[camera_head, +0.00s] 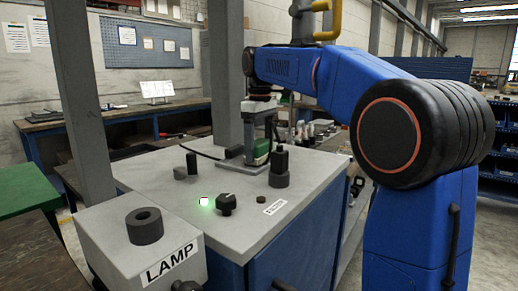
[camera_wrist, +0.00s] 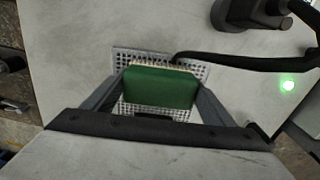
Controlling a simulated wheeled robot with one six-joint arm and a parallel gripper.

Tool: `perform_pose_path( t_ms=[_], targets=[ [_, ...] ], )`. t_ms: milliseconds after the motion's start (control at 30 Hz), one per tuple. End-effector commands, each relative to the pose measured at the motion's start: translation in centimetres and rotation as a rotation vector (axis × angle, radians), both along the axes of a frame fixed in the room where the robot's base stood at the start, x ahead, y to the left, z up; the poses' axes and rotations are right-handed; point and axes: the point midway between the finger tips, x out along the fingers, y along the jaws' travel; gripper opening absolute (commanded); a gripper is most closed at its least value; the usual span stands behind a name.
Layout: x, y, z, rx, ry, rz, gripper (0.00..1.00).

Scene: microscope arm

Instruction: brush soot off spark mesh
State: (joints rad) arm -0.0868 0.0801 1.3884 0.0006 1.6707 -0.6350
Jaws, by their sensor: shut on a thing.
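My gripper (camera_head: 258,144) points down over the grey bench top in the head view. It is shut on a green brush (camera_head: 263,151), which also shows in the wrist view (camera_wrist: 160,88) between my two fingers. A pale bristle edge shows along the far side of the green block. The spark mesh (camera_wrist: 190,70) is a light perforated plate directly below the brush in the wrist view. The brush and fingers hide its middle, so I cannot tell how much soot is on it or whether the bristles touch it.
A black post (camera_head: 280,167) stands close to the right of my gripper. A black clamp piece (camera_head: 187,167) is to the left, with a dark cable (camera_wrist: 245,57) running near the mesh. A black knob (camera_head: 227,203) and a lit green light (camera_head: 204,202) are in front. A LAMP box (camera_head: 110,225) stands front left.

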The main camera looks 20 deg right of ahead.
Motion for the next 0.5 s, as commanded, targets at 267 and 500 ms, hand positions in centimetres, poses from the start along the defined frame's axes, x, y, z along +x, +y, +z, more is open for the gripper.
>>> perform_pose_path(
  t_ms=[267, 500],
  targets=[
    [0.5, -0.6, -0.1, 0.0, 0.0, -0.001, 0.6],
    [1.4, -1.6, -0.1, 0.0, 0.0, -0.001, 0.6]
  ],
)
